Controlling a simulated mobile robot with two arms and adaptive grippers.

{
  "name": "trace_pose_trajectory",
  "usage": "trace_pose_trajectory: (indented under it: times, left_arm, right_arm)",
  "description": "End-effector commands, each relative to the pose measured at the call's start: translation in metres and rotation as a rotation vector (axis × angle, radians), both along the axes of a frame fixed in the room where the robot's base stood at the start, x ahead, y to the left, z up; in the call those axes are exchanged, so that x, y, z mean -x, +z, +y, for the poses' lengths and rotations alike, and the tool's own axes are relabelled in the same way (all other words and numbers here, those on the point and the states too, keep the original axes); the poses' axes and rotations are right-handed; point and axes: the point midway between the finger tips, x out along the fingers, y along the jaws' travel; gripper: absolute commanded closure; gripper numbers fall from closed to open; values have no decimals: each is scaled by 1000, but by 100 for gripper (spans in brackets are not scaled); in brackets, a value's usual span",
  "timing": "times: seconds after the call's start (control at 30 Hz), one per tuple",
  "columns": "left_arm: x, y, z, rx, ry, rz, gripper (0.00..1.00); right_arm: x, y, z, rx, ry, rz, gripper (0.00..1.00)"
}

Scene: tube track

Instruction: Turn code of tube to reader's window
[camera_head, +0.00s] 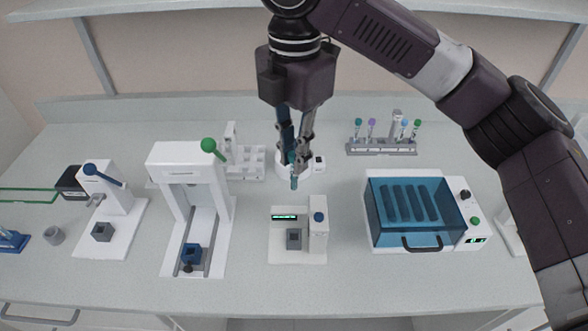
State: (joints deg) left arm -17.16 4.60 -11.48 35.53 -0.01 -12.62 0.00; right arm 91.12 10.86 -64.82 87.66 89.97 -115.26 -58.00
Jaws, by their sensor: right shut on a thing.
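My right gripper (297,150) points straight down over the middle of the bench. Its fingers are shut on a tube (294,183), whose teal lower part shows below the fingertips. The tube hangs upright in the air, and its code cannot be made out. A white device (283,255) that looks like the reader stands in front of and below it, with a lit green display, a grey square socket (294,237) and a blue-knobbed upright block (318,230). The tube appears apart from this device. No window can be told for sure. My left gripper is not in view.
A white round device (313,166) stands behind the tube. A blue-lidded box (412,212) is at right, and a tall white press (186,175) with a green knob at left. A rack (381,149) with several capped tubes is at back right. The front bench strip (300,288) is clear.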

Motion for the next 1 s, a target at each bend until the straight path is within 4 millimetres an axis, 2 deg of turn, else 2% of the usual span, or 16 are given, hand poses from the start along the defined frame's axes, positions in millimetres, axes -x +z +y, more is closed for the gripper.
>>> trace_pose_trajectory:
  times: [0.37, 0.53, 0.67, 1.0]
  left_arm:
    - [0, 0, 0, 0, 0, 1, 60]
    - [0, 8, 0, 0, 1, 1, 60]
    - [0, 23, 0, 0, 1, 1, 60]
    - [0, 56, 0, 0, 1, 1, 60]
  right_arm:
    - [0, 3, 0, -1, 0, 1, 100]
    - [-2, -4, 1, 2, 55, 2, 100]
    - [-5, -22, 2, 4, 198, 2, 100]
    - [-3, -85, 1, 5, 642, 2, 100]
